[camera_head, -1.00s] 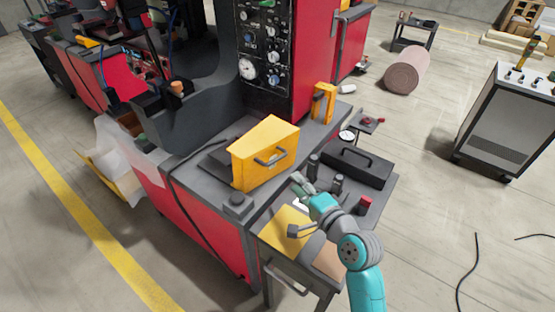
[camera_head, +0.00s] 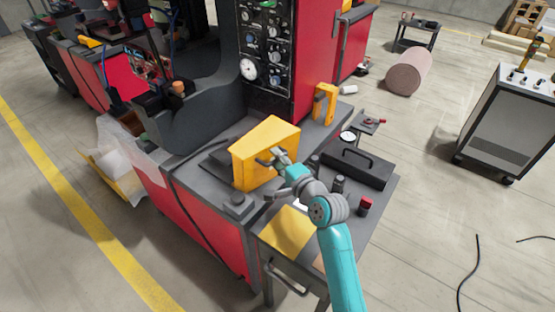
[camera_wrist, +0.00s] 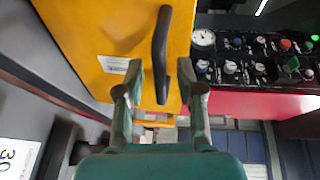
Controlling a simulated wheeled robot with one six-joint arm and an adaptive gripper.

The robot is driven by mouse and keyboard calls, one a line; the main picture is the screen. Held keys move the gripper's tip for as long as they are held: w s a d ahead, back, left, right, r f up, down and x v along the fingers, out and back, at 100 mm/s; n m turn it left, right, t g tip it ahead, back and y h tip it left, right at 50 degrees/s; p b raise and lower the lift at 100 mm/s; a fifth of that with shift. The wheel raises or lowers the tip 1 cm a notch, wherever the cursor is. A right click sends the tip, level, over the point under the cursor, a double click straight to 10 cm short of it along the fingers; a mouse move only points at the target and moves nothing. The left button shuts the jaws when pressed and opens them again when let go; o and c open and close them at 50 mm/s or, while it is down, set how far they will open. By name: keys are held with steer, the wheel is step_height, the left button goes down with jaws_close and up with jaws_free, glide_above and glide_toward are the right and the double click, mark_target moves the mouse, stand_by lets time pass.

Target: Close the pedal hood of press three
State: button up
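The yellow pedal hood (camera_head: 262,140) sits raised on the grey ledge of the red press, over a dark pedal plate (camera_head: 217,162). In the wrist view the hood (camera_wrist: 90,28) fills the upper left, with a dark bar handle (camera_wrist: 160,50) on its face. My gripper (camera_head: 275,158) is at the handle on the hood's front. In the wrist view my gripper (camera_wrist: 160,78) is open, with one finger on each side of the handle's lower end. I cannot tell whether either finger touches it.
A small side table with a black toolbox (camera_head: 357,166) and a yellow sheet (camera_head: 288,230) stands beside the press. Dark cylinders and a red-topped one (camera_head: 364,206) stand near my arm. A yellow block (camera_head: 325,103) stands behind the hood.

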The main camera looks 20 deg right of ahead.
steer(key=shift+w, duration=0.1)
jaws_close()
steer(key=shift+a, duration=0.1)
